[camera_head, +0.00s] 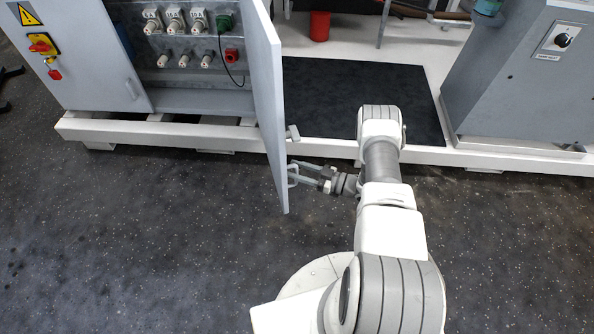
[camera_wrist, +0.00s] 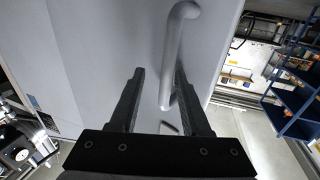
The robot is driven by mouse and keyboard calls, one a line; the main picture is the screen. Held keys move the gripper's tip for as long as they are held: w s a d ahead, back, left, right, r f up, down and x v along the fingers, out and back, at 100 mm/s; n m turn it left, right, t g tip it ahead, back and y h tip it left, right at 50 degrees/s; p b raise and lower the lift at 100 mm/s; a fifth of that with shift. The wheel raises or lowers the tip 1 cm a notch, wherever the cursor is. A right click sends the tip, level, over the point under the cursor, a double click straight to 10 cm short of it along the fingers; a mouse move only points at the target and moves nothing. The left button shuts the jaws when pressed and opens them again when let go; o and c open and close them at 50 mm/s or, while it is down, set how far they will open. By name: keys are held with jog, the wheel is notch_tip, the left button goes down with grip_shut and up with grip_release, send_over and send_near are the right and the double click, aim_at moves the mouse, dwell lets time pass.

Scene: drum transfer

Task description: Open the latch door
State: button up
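The grey latch door (camera_head: 267,90) stands swung outward from the cabinet, with the inside of the cabinet in view. Its pale handle (camera_head: 292,178) is on the door's right face, near the free edge. My gripper (camera_head: 299,171) is at the handle, to the right of the door. In the wrist view the door face (camera_wrist: 100,45) fills the middle and the handle (camera_wrist: 172,60) rises from between the fingers. My gripper (camera_wrist: 159,71) has its two dark fingers apart, with the handle close to the right finger. I cannot tell whether they touch.
The open cabinet holds several sockets (camera_head: 173,20) and a cable. A white base frame (camera_head: 100,129) runs along the cabinet's foot. A dark mat (camera_head: 350,85) lies behind my arm, and a grey control box (camera_head: 510,80) stands right. The floor (camera_head: 150,240) in front is clear.

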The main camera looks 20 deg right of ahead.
jog(key=shift+s+f, duration=0.1)
jog(key=shift+s, duration=0.1)
jog(key=p+v, duration=0.2)
jog(key=v, duration=1.5)
jog(key=shift+d+p, duration=0.2)
jog(key=shift+p, duration=0.1)
